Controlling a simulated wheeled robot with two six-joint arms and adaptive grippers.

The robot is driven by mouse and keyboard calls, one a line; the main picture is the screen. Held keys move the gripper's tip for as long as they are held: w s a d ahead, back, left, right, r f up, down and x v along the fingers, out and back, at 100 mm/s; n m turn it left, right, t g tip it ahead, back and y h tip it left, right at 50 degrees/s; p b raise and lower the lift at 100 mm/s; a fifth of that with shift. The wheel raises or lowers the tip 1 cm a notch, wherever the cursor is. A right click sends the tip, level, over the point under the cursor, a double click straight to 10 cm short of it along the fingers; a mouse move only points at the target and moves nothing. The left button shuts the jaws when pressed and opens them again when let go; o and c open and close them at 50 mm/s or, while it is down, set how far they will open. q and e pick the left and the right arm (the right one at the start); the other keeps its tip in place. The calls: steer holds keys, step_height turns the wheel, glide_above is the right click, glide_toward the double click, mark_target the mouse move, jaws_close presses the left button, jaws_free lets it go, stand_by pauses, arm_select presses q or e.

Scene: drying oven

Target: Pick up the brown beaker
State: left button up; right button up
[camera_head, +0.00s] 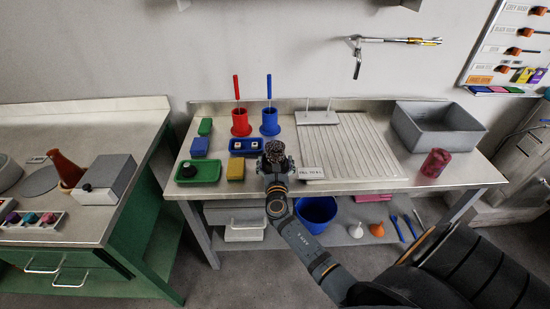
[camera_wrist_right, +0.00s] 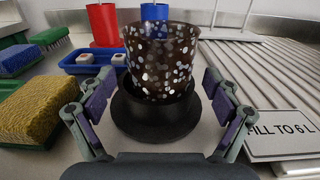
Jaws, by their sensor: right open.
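The brown beaker (camera_wrist_right: 160,62) has a dark wall with pale speckles and stands upright in the right wrist view. It appears to rest on a round black base (camera_wrist_right: 155,122). In the head view the beaker (camera_head: 274,149) shows just beyond my right gripper (camera_head: 275,165), near the middle of the metal bench. My right gripper is open, with one finger on each side of the beaker and visible gaps between the fingers and its wall. The lower part of the beaker is partly hidden in the head view. My left gripper is not in view.
A blue tray (camera_head: 244,146) and yellow sponge (camera_head: 235,169) lie left of the beaker. Red (camera_head: 240,123) and blue (camera_head: 270,122) holders stand behind. A lettered sign (camera_head: 311,173) and ribbed drainboard (camera_head: 350,150) are close on the right. A red-purple cup (camera_head: 436,162) stands farther right.

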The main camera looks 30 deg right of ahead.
steer(key=shift+s+r, duration=0.1)
steer(key=shift+r, duration=0.05)
steer(key=shift+c, duration=0.8)
steer(key=c, duration=1.2)
steer(key=shift+o, duration=0.2)
step_height(320, 180, up, 10)
steer(key=p, duration=0.4)
